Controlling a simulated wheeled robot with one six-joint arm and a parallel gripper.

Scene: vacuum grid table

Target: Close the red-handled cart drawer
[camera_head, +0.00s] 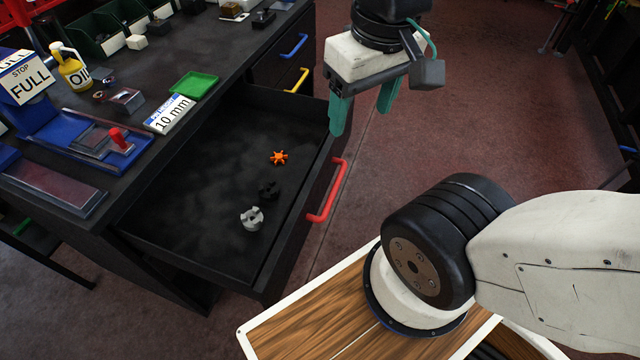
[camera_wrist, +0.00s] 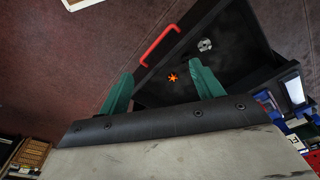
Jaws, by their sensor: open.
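The red-handled drawer (camera_head: 180,212) is pulled far out of the black cart, and its inside shows. Its red handle (camera_head: 327,190) is on the front face, toward the right; the handle also shows in the wrist view (camera_wrist: 160,46). An orange star-shaped part (camera_head: 278,158), a black part (camera_head: 268,189) and a grey metal part (camera_head: 251,218) lie on the drawer floor. My gripper (camera_head: 362,112) is open and empty, with two green fingers. It is above and beyond the handle, near the drawer's far front corner, apart from the handle. In the wrist view the fingers (camera_wrist: 162,82) point toward the drawer.
Drawers with a yellow handle (camera_head: 297,80) and a blue handle (camera_head: 294,46) sit shut beside the open one. The cart top holds a green tray (camera_head: 194,85), a yellow oil can (camera_head: 72,70) and a blue fixture (camera_head: 85,142).

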